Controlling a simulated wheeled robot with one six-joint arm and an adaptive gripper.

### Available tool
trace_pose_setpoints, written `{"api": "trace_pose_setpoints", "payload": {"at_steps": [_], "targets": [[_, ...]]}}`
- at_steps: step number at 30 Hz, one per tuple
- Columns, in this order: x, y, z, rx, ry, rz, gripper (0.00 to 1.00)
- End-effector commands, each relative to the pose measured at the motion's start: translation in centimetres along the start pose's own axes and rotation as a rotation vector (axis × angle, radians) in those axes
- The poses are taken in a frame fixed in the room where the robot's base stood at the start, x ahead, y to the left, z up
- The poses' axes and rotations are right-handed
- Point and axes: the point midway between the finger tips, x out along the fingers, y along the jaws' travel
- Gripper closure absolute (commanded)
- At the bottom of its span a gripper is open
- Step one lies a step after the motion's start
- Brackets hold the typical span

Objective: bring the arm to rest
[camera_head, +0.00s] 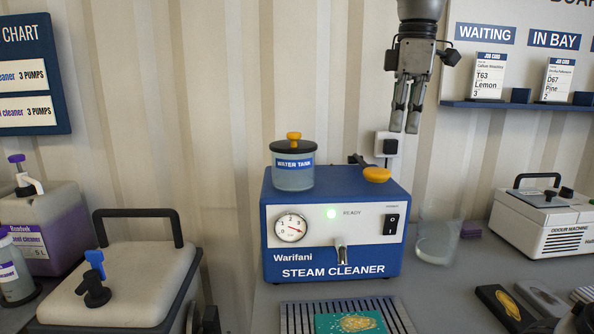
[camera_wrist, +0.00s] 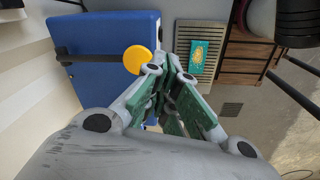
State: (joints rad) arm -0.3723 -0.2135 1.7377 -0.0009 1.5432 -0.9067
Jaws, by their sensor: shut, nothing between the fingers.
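My gripper (camera_head: 405,128) hangs pointing down at the upper right of the head view, in front of the wall. Its fingers are shut with nothing between them. In the wrist view my gripper (camera_wrist: 176,72) shows its fingers close together. Below and to the left of it in the head view stands the blue steam cleaner (camera_head: 335,262), with a lit green light by READY. The steam cleaner's blue top also shows in the wrist view (camera_wrist: 110,65). My gripper is apart from everything in view.
A water tank (camera_head: 293,175) and a yellow knob (camera_head: 376,174) sit on the steam cleaner. A slatted tray (camera_head: 292,318) with a teal card (camera_head: 335,324) lies in front. A clear cup (camera_head: 436,240) and an odour machine (camera_head: 545,220) stand right. A job board (camera_head: 515,104) hangs close beside my gripper.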

Motion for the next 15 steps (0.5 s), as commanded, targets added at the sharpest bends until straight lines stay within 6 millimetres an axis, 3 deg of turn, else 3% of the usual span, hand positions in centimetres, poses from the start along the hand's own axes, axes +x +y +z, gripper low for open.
{"api": "trace_pose_setpoints", "payload": {"at_steps": [1, 6, 10, 15], "targets": [[1.2, -1.0, 2.6, 0.130, 0.017, 0.025, 1.00], [6.7, -4.8, 10.0, 0.630, 0.101, 0.119, 1.00], [11.1, -7.8, 13.9, 0.951, 0.169, 0.171, 1.00], [15.0, -10.4, 16.6, 1.204, 0.231, 0.209, 1.00]]}}
